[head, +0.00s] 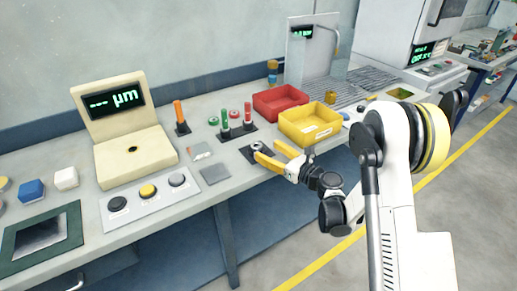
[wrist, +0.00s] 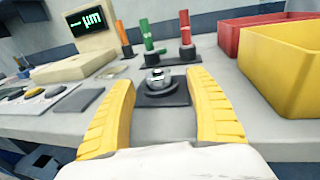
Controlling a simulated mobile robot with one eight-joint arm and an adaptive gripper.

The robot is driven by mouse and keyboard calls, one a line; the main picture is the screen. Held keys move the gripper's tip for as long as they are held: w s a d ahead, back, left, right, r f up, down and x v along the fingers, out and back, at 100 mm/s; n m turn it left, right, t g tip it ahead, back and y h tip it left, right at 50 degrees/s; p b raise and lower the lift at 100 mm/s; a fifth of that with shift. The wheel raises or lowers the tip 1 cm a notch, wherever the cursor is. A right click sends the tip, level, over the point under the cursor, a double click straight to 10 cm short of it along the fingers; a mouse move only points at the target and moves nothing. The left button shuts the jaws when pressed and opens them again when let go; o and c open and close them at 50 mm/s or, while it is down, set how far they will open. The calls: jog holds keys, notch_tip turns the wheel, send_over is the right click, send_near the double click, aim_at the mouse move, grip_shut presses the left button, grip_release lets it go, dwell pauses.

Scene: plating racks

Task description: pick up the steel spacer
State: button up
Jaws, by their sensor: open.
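The steel spacer (wrist: 158,82) is a small shiny ring-like piece on a dark square base on the bench, in the middle of the wrist view. It also shows in the head view (head: 257,146), just left of my gripper's tips. My gripper (wrist: 160,93) is open, with its yellow fingers to the left and right of the spacer in the wrist view. In the head view my gripper (head: 267,152) reaches over the bench's front edge from the right. I cannot tell whether the fingers touch the base.
Behind the spacer stand red and green posts (head: 225,124) on a dark base. A yellow bin (head: 311,131) and a red bin (head: 279,102) are to the right. A flat grey plate (head: 215,174) and a beige gauge (head: 135,158) are to the left.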

aim_at(260, 147)
jog(key=x, duration=0.1)
jog(key=b+x, duration=0.1)
jog(key=x, duration=0.1)
jog(key=b+x, duration=0.1)
jog(key=shift+w+a+f, duration=0.1)
jog(key=shift+a+f, duration=0.2)
jog(key=shift+a, duration=0.15)
jog(key=shift+w+a+r, duration=0.1)
jog(key=shift+w+a, duration=0.2)
jog(key=shift+w, duration=0.05)
grip_shut()
